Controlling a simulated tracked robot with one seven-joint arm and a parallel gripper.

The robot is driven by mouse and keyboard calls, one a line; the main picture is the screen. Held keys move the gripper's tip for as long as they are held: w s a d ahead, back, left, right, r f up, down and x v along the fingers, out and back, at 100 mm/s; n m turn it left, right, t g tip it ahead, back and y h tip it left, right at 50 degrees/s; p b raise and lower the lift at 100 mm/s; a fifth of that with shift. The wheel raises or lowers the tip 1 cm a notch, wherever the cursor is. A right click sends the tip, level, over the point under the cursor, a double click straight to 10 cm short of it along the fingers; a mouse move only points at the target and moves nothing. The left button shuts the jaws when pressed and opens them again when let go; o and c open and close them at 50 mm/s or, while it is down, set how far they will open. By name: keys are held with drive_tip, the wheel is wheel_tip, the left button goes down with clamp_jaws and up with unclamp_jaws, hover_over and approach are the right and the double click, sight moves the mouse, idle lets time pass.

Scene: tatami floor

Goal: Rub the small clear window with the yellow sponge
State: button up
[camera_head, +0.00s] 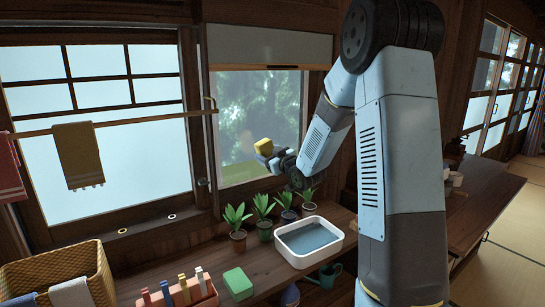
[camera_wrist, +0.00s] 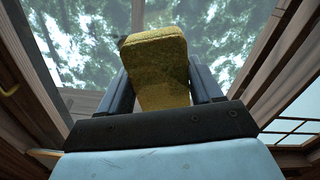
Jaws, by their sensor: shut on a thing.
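The small clear window (camera_head: 258,120) is at the centre of the head view, with trees behind its glass and a greenish patch low on the pane. Its glass also fills the top of the wrist view (camera_wrist: 230,40). My gripper (camera_head: 272,155) is shut on the yellow sponge (camera_head: 264,146) and holds it up in front of the lower right part of the pane. In the wrist view the sponge (camera_wrist: 155,60) stands out beyond both fingers. I cannot tell whether the sponge touches the glass.
Below the window, several potted plants (camera_head: 263,210) and a white basin of water (camera_head: 309,241) stand on the wooden counter. A green sponge (camera_head: 238,283), a caddy (camera_head: 180,293) and a wicker basket (camera_head: 55,275) are at the front left. A towel (camera_head: 78,155) hangs on a rail at left.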

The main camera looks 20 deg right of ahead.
drive_tip(key=shift+x, duration=2.35)
drive_tip(key=shift+w+a, duration=0.15)
drive_tip(key=shift+w, duration=0.45)
drive_tip(key=shift+w+d, duration=1.15)
drive_tip(key=shift+d, duration=2.6)
drive_tip(key=a, duration=0.2)
drive_tip(key=s+a, duration=0.1)
drive_tip(key=a, duration=0.2)
drive_tip(key=s+a, duration=0.1)
drive_tip(key=a, duration=0.1)
drive_tip(key=shift+s+a, duration=0.2)
drive_tip(key=shift+a, duration=0.2)
drive_tip(key=shift+v, duration=3)
